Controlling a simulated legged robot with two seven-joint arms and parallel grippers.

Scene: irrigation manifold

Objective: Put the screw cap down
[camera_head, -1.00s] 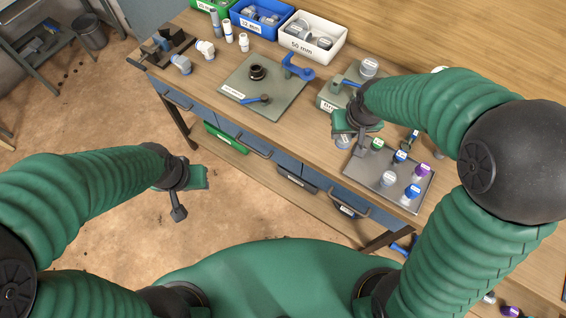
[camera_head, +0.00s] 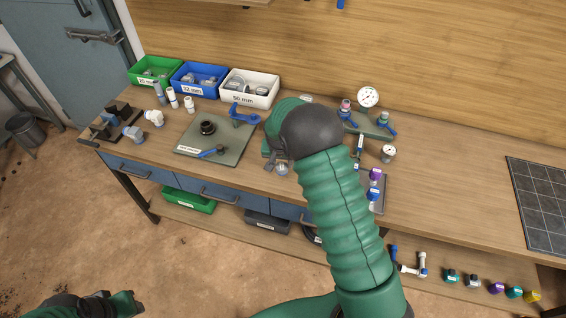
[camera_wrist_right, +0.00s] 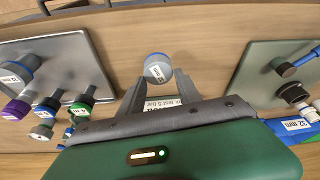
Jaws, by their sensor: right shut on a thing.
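The screw cap (camera_wrist_right: 157,68), pale grey with a blue rim and a white label, sits between the fingertips of my right gripper (camera_wrist_right: 158,84) in the right wrist view. That gripper is shut on it, above the wooden bench. In the head view a pale cap (camera_head: 283,169) shows just below my right wrist, whose arm hides most of the gripper. My left gripper (camera_head: 126,304) is low at the left edge, away from the bench; its jaws cannot be made out.
A metal tray (camera_wrist_right: 84,50) with several coloured caps lies on one side. A grey-green mat (camera_head: 228,157) with a black fitting (camera_head: 208,127) and blue-handled part lies on the other. Green, blue and white (camera_head: 250,88) bins stand behind. Bare wood shows between tray and mat.

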